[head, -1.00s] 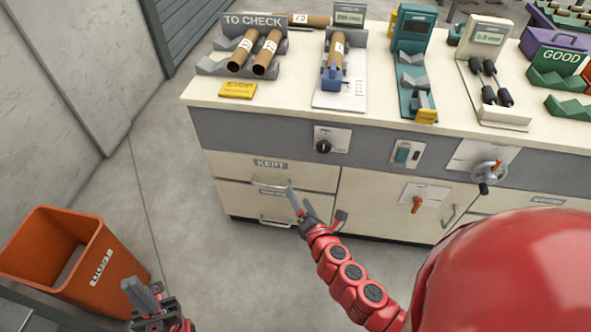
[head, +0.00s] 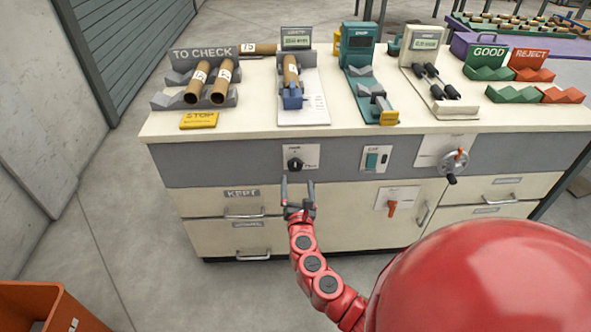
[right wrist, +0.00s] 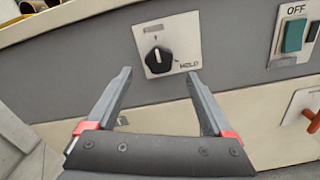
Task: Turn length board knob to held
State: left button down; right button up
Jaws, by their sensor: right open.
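The length board knob (head: 295,163) is a black knob on a white plate on the grey front panel, below the length board (head: 303,100). In the right wrist view the knob (right wrist: 158,60) is seen close, with the word HELD at its lower right. A light mark runs up its face, and the knob does not appear turned to HELD. My right gripper (head: 298,183) is open and empty, just in front of and below the knob. In the right wrist view its fingers (right wrist: 158,73) point at the plate, one to each side of the knob, not touching it.
A green switch (head: 373,160) marked OFF, an orange-red handle (head: 392,207) and a crank wheel (head: 453,165) lie to the right on the front. Drawer handles (head: 245,212) stick out below. An orange bin (head: 45,308) stands at lower left. The floor before the cabinet is clear.

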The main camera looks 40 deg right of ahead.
aim_at(296, 167)
jog(key=x, duration=0.7)
jog(key=shift+w+b, duration=0.1)
jog(key=shift+b, duration=0.2)
jog(key=shift+c, duration=0.2)
grip_shut()
jog(key=shift+f, duration=0.1)
